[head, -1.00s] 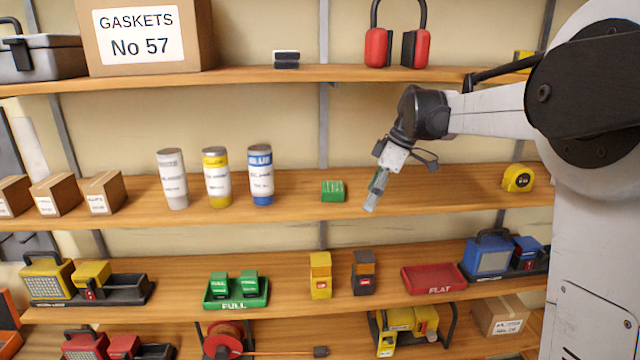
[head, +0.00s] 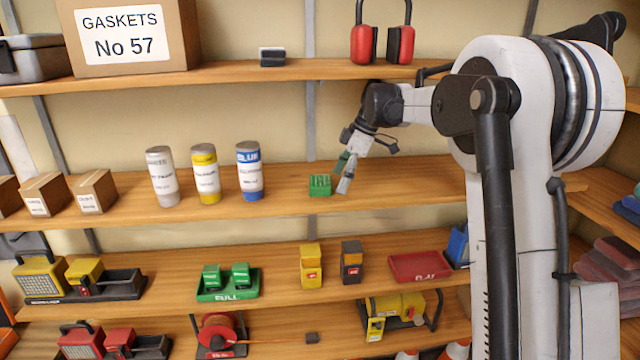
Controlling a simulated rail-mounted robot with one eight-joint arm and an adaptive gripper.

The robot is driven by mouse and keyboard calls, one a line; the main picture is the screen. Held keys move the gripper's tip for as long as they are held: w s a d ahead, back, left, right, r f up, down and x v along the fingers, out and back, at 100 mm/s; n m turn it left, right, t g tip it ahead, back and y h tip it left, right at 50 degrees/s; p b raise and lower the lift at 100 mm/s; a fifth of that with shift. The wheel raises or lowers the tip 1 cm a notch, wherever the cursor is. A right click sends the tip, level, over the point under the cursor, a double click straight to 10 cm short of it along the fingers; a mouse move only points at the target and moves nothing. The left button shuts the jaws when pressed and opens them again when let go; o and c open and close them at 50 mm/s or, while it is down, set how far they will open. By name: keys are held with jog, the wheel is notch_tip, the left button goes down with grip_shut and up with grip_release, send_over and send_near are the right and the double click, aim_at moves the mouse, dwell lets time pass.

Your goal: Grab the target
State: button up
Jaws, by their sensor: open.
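The task does not say which thing the target is. My gripper (head: 345,174) is open, with its fingers pointing down, over the middle shelf (head: 400,185). The nearest thing to it is a small green block (head: 320,185), which sits on that shelf just left of the fingertips. A narrow gap shows between the block and the fingers in the picture. I cannot tell how far apart they are in depth. Nothing shows between the fingers.
White-silver (head: 162,177), yellow-banded (head: 206,174) and blue-banded (head: 250,171) cans stand left of the block. The upper shelf (head: 200,81) runs above, holding red earmuffs (head: 364,45). Below stand a yellow block (head: 311,267), a dark block (head: 351,262) and a green tray (head: 228,295).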

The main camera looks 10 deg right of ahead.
aim_at(320, 180)
jog(key=a, duration=0.3)
jog(key=w+a+p, duration=0.1)
jog(key=shift+a+r, duration=0.1)
jog(key=shift+a, duration=0.3)
jog(key=shift+a+f+p, duration=0.35)
jog(key=shift+f, duration=0.2)
jog(key=shift+d+f, duration=0.1)
jog(key=c, duration=1.3)
